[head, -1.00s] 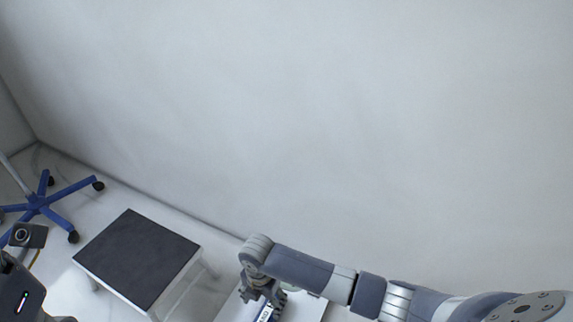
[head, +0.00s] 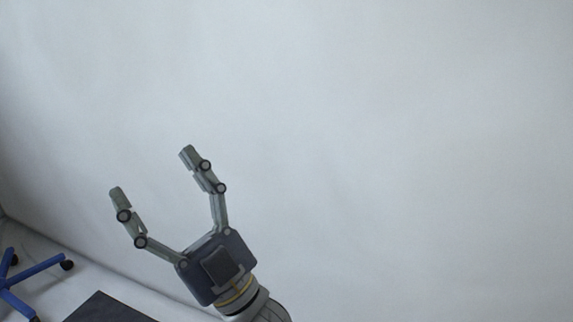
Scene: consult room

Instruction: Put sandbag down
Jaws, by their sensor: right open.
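My right gripper (head: 152,174) is raised in front of the pale wall, left of the picture's middle. Its two fingers are spread wide and point up and to the left, with nothing between them. No sandbag can be made out in the head view. My left gripper is not in view.
A low stand with a dark top (head: 105,309) shows only partly at the bottom edge. A blue wheeled base (head: 30,275) stands on the floor at the lower left. A bare pale wall (head: 400,130) fills most of the view.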

